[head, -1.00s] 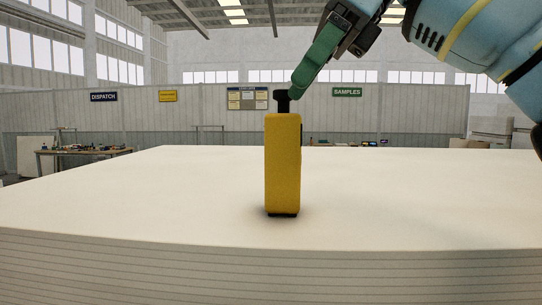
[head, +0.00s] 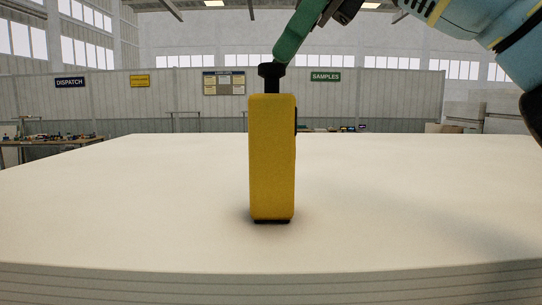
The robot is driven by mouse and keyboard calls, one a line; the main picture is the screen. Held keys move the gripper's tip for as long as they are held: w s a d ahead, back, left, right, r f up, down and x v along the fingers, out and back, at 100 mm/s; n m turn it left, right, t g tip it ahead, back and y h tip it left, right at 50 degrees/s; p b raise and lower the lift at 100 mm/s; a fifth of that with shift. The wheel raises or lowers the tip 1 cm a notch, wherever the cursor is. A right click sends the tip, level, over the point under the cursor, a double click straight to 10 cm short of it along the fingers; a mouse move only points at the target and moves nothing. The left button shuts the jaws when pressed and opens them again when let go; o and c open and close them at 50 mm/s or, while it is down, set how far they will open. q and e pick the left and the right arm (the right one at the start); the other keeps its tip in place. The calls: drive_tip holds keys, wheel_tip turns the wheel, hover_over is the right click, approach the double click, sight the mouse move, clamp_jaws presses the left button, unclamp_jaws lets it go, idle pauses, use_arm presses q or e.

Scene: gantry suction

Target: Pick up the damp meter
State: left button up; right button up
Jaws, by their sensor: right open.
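The damp meter (head: 271,160) is a yellow upright block with a black base and a black knob on a short neck at its top. It stands on the white stacked sheets near the middle of the head view. My right gripper (head: 279,58) comes down from the upper right. Its green finger has its tip at the black knob; I cannot tell whether they touch. It is open and does not hold the meter. Only one finger shows clearly. My left gripper is not in view.
The broad white stack (head: 130,215) is bare around the meter, with its front edge near the bottom of the view. A workbench with small items (head: 45,142) stands far left. A grey partition with signs runs across the back.

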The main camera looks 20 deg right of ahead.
sight(272, 117)
drive_tip(key=shift+w+x, duration=0.15)
drive_tip(key=shift+x, duration=1.2)
drive_tip(key=shift+w+x, duration=0.15)
drive_tip(key=shift+x, duration=1.2)
drive_tip(key=shift+r, duration=0.1)
clamp_jaws()
drive_tip(key=shift+r, duration=0.2)
